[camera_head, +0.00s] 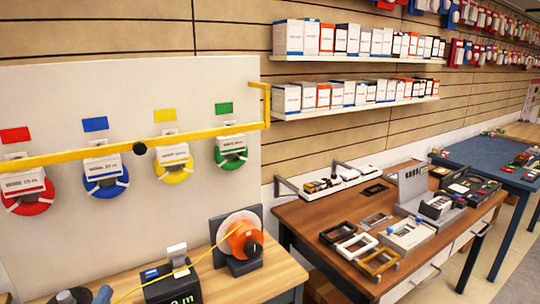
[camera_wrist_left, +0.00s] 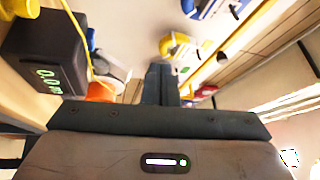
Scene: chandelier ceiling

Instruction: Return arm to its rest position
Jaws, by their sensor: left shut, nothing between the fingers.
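My left gripper (camera_wrist_left: 158,70) shows in the left wrist view with its dark fingers together and nothing between them. It is clear of the black meter box (camera_wrist_left: 45,50) with green digits, which lies to its left in that view. In the head view only small grey parts show at the bottom left edge, and I cannot tell whether they are my left arm. My right gripper is in neither view.
The black meter box (camera_head: 172,285) and an orange cable reel (camera_head: 245,240) stand on the wooden bench (camera_head: 285,277). A yellow cable runs between them. A yellow bar (camera_head: 60,159) crosses the white board with several coloured spools. A brown table (camera_head: 310,214) stands right.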

